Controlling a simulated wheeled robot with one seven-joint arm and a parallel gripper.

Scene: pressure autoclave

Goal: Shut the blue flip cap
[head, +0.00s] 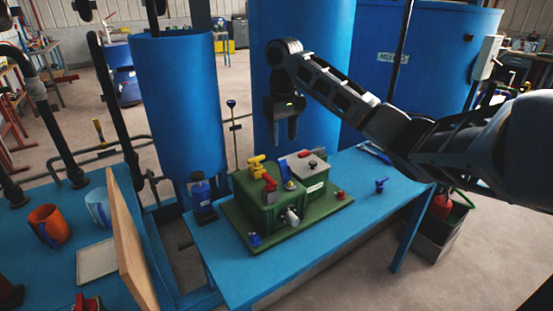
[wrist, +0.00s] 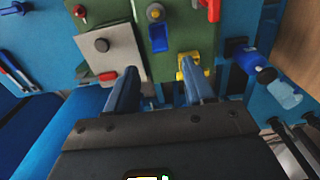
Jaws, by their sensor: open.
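The blue flip cap (head: 284,169) stands raised on top of the green box (head: 258,214), beside a small round fitting. In the wrist view the blue flip cap (wrist: 158,40) shows as a flap extending from that fitting toward my gripper. My gripper (head: 284,140) hangs above and behind the box, fingers pointing down. In the wrist view my gripper (wrist: 160,82) is open, with nothing between its fingers, and apart from the cap. The cap's hinge is too small to make out.
A yellow valve handle (head: 256,166) and a red handle (head: 269,182) stand left of the cap. A grey block with a black knob (head: 313,166) is on the right. A blue bottle (head: 202,195) stands left of the box. The bench's right side is mostly clear.

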